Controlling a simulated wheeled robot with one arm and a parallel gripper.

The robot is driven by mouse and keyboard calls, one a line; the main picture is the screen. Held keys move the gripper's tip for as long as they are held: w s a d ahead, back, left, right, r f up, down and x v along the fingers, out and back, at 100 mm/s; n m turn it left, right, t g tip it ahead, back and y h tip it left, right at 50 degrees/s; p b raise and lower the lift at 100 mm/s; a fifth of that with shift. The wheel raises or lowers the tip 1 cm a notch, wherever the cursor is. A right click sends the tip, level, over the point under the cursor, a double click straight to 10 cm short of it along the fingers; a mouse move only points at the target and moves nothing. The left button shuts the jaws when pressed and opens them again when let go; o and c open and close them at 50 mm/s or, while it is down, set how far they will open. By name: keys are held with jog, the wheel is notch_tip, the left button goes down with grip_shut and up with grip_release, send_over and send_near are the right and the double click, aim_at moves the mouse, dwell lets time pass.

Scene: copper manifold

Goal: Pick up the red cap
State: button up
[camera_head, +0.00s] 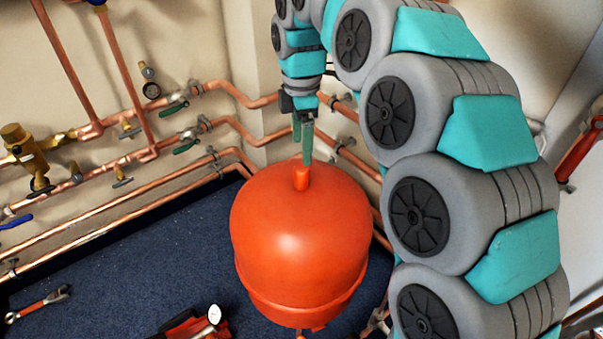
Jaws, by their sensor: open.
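The red cap (302,179) is a small orange-red cylinder standing upright on top of a large rounded orange-red tank (297,237). My gripper (303,153) hangs just above the cap with its greenish fingers pointing down. The fingers are apart and nothing shows between them. The tip of the nearer finger overlaps the cap's top edge in the picture. I cannot tell whether it touches the cap. The far finger's tip is partly hidden.
Copper pipes (222,131) with valves run along the wall behind and left of the tank. A wrench (40,303) lies on the dark blue floor (130,270). A red tool with a round dial (214,314) lies at the front.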

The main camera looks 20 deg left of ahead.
aim_at(301, 168)
jog(key=shift+a+f, duration=0.1)
jog(key=shift+f, duration=3.05)
grip_shut()
